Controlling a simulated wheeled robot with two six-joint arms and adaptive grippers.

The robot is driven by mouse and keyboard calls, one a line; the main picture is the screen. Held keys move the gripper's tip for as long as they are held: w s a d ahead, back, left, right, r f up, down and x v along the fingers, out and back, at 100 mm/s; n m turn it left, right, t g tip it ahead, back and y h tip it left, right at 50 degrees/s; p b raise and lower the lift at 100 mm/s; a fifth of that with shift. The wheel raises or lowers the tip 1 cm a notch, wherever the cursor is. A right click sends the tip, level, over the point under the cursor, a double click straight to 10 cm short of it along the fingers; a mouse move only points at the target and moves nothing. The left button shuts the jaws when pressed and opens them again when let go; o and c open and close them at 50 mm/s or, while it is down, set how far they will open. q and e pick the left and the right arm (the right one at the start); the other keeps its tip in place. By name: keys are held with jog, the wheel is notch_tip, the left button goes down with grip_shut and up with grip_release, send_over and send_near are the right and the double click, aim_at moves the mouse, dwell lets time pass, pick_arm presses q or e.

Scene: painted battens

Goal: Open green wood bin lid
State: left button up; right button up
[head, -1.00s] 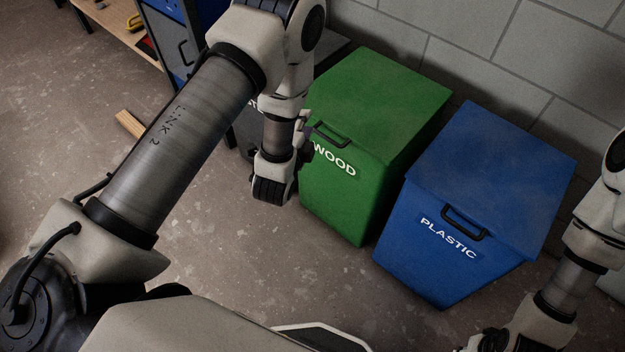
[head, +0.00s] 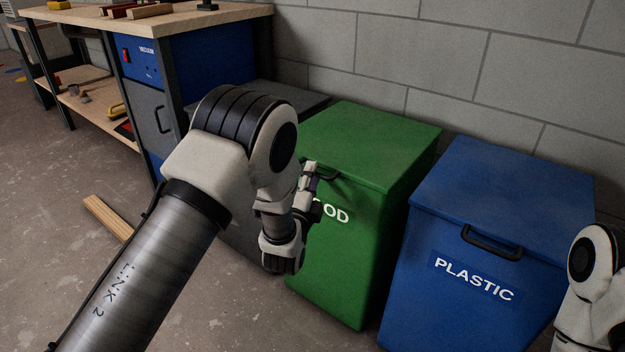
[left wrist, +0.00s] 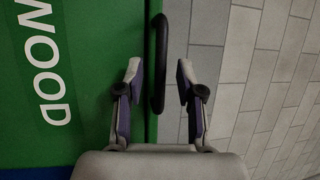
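The green wood bin (head: 345,255) stands by the wall, its lid (head: 365,142) closed. Its dark handle (head: 325,176) is at the lid's front edge, and my left arm covers part of the WOOD label. My left gripper (head: 307,182) is at the handle, partly hidden behind its own wrist. In the left wrist view, the left gripper (left wrist: 160,78) is open. The handle (left wrist: 158,62) lies between its two fingers, with a gap visible to each. The bin front with the WOOD label (left wrist: 45,65) is on the left. My right gripper is out of view.
A blue plastic bin (head: 480,260) stands to the right of the green one. A dark bin (head: 275,95) stands to its left, mostly behind my arm. A workbench (head: 150,20) is farther left. A wooden batten (head: 107,217) lies on the floor.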

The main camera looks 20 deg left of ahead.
pick_arm(q)
jog(key=shift+w+r, duration=0.15)
jog(key=shift+w, duration=0.75)
grip_shut()
jog(key=shift+a+r, duration=0.1)
